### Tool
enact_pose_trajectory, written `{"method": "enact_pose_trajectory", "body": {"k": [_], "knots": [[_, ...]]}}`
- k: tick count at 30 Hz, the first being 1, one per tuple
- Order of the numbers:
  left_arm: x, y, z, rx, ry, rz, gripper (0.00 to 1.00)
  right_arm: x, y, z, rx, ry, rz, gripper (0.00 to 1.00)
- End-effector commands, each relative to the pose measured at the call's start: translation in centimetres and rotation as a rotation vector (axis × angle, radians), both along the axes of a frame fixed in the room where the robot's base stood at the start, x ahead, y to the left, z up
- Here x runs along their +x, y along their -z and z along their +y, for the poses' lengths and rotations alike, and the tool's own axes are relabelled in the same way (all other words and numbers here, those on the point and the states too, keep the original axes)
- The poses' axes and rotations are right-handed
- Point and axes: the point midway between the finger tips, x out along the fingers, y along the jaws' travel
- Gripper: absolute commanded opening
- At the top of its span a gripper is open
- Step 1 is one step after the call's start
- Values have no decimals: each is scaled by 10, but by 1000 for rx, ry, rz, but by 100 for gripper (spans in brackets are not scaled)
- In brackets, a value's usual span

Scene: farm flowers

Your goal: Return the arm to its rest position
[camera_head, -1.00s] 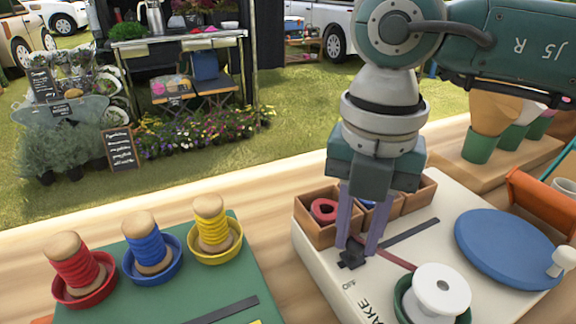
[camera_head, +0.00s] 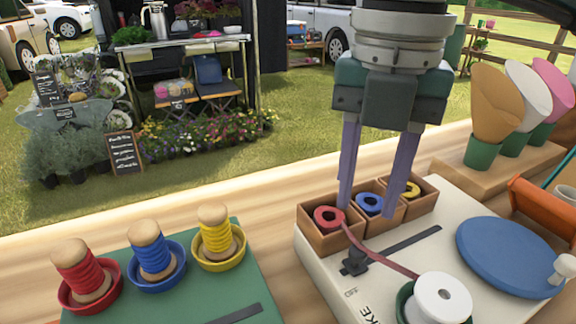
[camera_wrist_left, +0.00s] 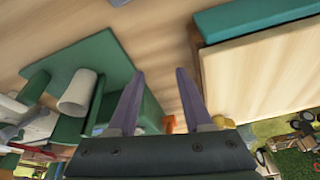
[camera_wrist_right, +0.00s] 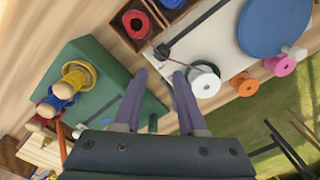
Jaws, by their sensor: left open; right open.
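My right gripper (camera_head: 370,205) is in the head view, raised over the wooden compartment box (camera_head: 333,236). Its two purple fingers are apart with nothing between them. It also shows open and empty in the right wrist view (camera_wrist_right: 163,75). My left gripper is out of the head view. In the left wrist view (camera_wrist_left: 158,72) its fingers are spread and empty above the table. A red ribbon runs from the red ring (camera_head: 329,218) in the box to the white spool (camera_head: 441,298). A small black clip (camera_head: 355,261) sits on the cream board.
Red (camera_head: 87,268), blue (camera_head: 153,254) and yellow (camera_head: 216,235) spools stand in dishes on a green board at the left. A blue disc (camera_head: 510,256) lies at the right. Paper cones (camera_head: 496,104) stand in green cups behind it. An orange holder (camera_head: 543,213) is at the right edge.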

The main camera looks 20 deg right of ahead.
Motion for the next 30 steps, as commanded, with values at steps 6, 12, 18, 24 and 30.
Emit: {"method": "enact_pose_trajectory", "body": {"k": [6, 12, 18, 24, 30], "knots": [[0, -1, -2, -7, -4, 0, 50, 0, -24, 0, 0, 1, -1, 40], [0, -1, -2, -7, -5, 0, 50, 0, -25, 0, 1, 0, 1, 40], [0, -1, -2, -7, -4, 0, 50, 0, -25, 0, 1, 0, 1, 40], [0, -7, -1, -3, -2, -1, 50, -6, -25, 29, 118, -67, 6, 40], [0, -28, 0, 1, 1, 0, 50, -42, -67, 154, 707, -279, -22, 40]]}}
